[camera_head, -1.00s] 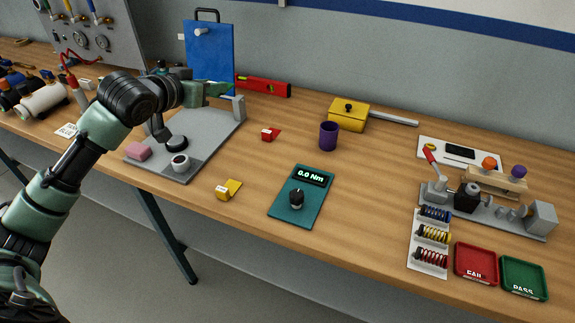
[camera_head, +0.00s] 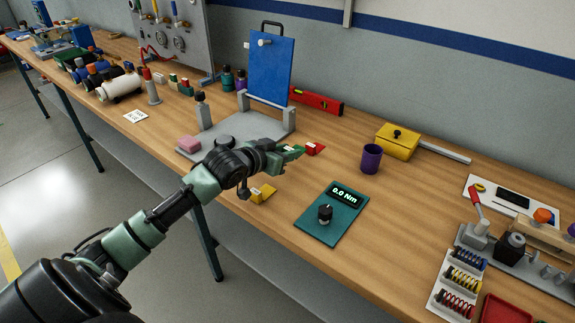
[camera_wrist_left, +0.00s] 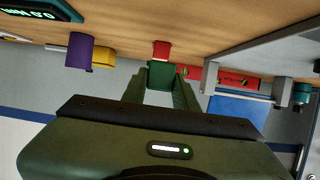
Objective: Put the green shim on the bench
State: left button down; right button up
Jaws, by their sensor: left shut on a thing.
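My left gripper (camera_head: 283,154) is shut on the green shim (camera_head: 293,149), just past the right front corner of the grey base plate. In the left wrist view the green shim (camera_wrist_left: 161,75) sits between the two fingers (camera_wrist_left: 160,88). The red shim (camera_head: 315,148) shows right behind the green one in the head view; I cannot tell whether they touch. The yellow shim (camera_head: 265,191) lies in front of the gripper on the wooden bench (camera_head: 400,215). The gap between green shim and bench is hard to judge. My right gripper is not in view.
The grey fixture plate (camera_head: 240,128) with an upright blue panel (camera_head: 269,68) stands behind my arm. A teal torque meter (camera_head: 332,222), purple cup (camera_head: 371,159) and yellow box (camera_head: 396,143) stand to the right. Bare bench lies between red shim, cup and meter.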

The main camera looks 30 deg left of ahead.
aim_at(287, 174)
pick_arm(q)
jog(key=shift+f, duration=0.35)
notch_tip(287, 174, down, 4)
jog(key=shift+f, duration=0.1)
jog(key=shift+f, duration=0.15)
jog(key=shift+f, duration=0.1)
jog(key=c, duration=1.1)
grip_release()
jog(key=shift+s+r, duration=0.15)
jog(key=shift+r, duration=0.05)
jog(key=v, duration=1.1)
jog(key=shift+s+r, duration=0.15)
jog(key=shift+s, duration=0.2)
